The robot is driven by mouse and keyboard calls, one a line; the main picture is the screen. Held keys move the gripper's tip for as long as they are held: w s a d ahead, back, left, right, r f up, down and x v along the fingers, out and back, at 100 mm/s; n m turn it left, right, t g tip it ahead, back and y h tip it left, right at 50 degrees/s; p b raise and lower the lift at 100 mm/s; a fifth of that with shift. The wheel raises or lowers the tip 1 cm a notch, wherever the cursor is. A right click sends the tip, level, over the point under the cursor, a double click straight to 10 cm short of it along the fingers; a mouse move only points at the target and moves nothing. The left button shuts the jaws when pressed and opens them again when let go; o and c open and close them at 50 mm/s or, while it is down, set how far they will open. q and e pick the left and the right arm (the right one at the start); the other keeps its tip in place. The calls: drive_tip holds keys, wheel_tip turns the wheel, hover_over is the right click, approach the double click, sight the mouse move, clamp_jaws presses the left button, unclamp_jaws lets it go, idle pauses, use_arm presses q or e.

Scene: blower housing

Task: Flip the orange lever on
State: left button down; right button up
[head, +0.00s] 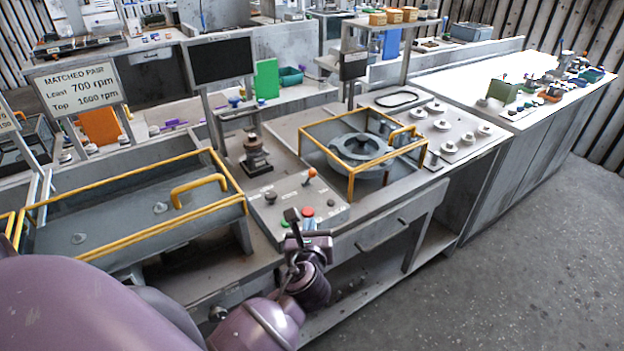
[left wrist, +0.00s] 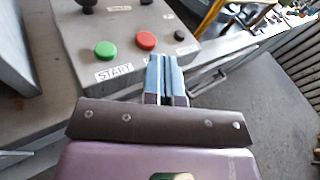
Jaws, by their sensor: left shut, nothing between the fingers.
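The orange lever (head: 312,173) is a short stick with an orange ball on top, at the back right of the grey control box (head: 268,208). It leans slightly right in the head view and does not show in the left wrist view. My left gripper (head: 291,214) is shut and empty over the front of the box, nearer the camera than the lever and apart from it. In the left wrist view its blue-grey fingers (left wrist: 166,75) are together, just right of the red button (left wrist: 146,40) and green START button (left wrist: 105,48). My right gripper is not in view.
A black knob (head: 270,197) stands on the box left of the lever. A yellow-railed tray (head: 110,215) lies left, and a yellow cage (head: 352,178) around a round housing (head: 366,150) stands right. A dark post-like device (head: 255,157) is behind the box. Open floor lies right.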

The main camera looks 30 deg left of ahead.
use_arm(q)
drive_tip(key=shift+w+r+m+y, duration=0.15)
drive_tip(key=shift+r+m, duration=0.15)
drive_tip(key=shift+r, duration=0.1)
drive_tip(key=shift+w+r+m+y, duration=0.1)
drive_tip(key=shift+r+m+y, duration=0.05)
drive_tip(key=shift+r+m, duration=0.2)
drive_tip(key=shift+w+a, duration=0.1)
approach(310, 178)
drive_tip(key=w, duration=0.1)
drive_tip(key=w+a, duration=0.1)
drive_tip(key=w, duration=0.1)
drive_tip(key=shift+w+a+r, duration=0.2)
drive_tip(key=shift+w+a, duration=0.15)
drive_tip(key=shift+w, duration=0.05)
drive_tip(key=shift+w+a+r, duration=0.1)
drive_tip(key=shift+w+a, duration=0.25)
drive_tip(key=shift+w, duration=0.25)
drive_tip(key=shift+w, duration=0.2)
